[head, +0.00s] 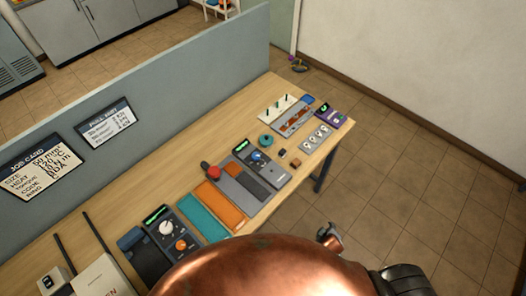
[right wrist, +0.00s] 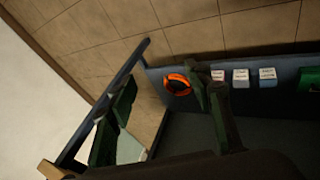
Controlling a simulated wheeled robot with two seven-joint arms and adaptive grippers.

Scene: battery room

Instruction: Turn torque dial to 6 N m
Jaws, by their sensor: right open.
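In the head view, a dark panel on the bench holds a blue knob (head: 257,156) beside a small green display (head: 241,146). Nearer, a second dark panel holds a white knob (head: 166,227), an orange knob (head: 181,244) and a green display (head: 155,215). I cannot tell which is the torque dial, and the readings are too small. The job card (head: 40,166) on the partition lists torque in N m. In the right wrist view my right gripper (right wrist: 163,112) is open, with nothing between its dark green fingers. My left gripper is not in view.
The wooden bench (head: 210,150) also holds a red button (head: 209,170), teal (head: 203,217) and orange (head: 218,204) mats and a teal ring (head: 265,140). A grey partition (head: 170,90) runs behind. My copper-coloured arm hides the front edge. The right wrist view shows an orange ring (right wrist: 168,82).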

